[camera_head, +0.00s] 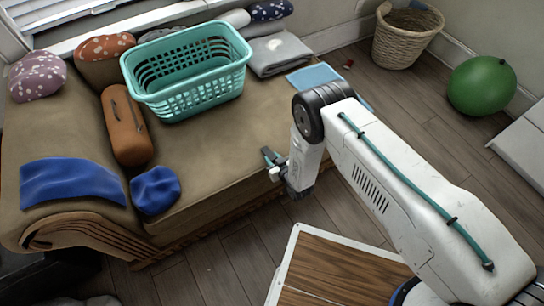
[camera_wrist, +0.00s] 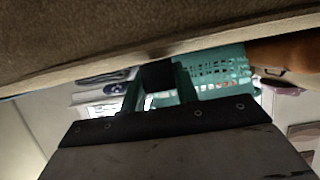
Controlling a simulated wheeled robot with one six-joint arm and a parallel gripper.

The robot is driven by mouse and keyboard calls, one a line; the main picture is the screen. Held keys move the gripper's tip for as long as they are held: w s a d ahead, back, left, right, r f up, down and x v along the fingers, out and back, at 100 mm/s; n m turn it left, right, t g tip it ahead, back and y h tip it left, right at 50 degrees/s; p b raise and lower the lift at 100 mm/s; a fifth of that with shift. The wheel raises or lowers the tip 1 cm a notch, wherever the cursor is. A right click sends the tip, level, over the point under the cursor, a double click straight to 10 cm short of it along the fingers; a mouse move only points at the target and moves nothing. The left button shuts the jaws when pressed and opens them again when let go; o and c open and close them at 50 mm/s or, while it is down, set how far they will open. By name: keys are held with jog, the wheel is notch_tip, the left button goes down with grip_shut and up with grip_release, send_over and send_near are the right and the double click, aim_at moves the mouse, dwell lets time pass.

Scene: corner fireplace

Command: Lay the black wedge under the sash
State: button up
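My gripper (camera_head: 273,162) is at the front edge of the brown couch in the head view, its teal fingers pointing left. In the wrist view my gripper (camera_wrist: 158,88) has a small black block between its two teal fingers, which looks like the black wedge (camera_wrist: 157,74). The fingers appear to touch it on both sides. The wedge is too small to make out clearly in the head view. A white window frame with slatted blinds (camera_head: 60,10) is at the top left, far from my gripper. Its sash is largely cut off by the picture edge.
A teal basket (camera_head: 150,97), an orange-brown case (camera_head: 126,125), blue cloths (camera_head: 70,182) and cushions (camera_head: 38,76) crowd the couch (camera_head: 225,140). A wicker basket (camera_head: 400,42) and green balloon (camera_head: 482,86) stand behind. A wood-topped panel (camera_head: 335,268) lies below my arm.

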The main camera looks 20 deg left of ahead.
jog(key=shift+c, duration=1)
jog(key=shift+r, duration=0.15)
